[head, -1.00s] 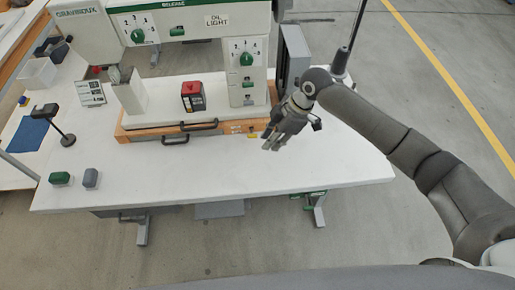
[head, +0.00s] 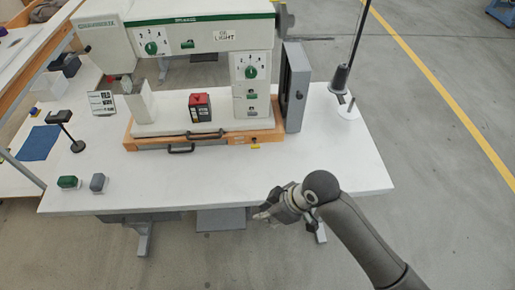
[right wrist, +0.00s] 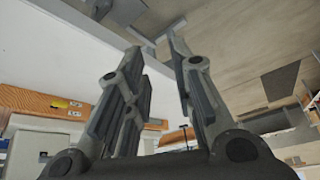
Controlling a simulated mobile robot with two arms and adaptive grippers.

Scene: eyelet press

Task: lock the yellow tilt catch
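The yellow tilt catch (head: 255,146) is a very small yellow piece at the front right of the orange base (head: 215,141) under the press. It also shows in the right wrist view (right wrist: 60,103), on the orange edge. It is too small to tell its tilt. My right gripper (head: 259,214) is at the table's front edge, well in front of the catch and apart from it. In the right wrist view its two fingers (right wrist: 156,50) stand apart with nothing between them. My left gripper is not in view.
The white table top (head: 330,170) is clear in front of the base. Two black handles (head: 181,148) stick out at the base's front. A grey open panel (head: 296,88) and a thread stand (head: 340,80) stand at the right.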

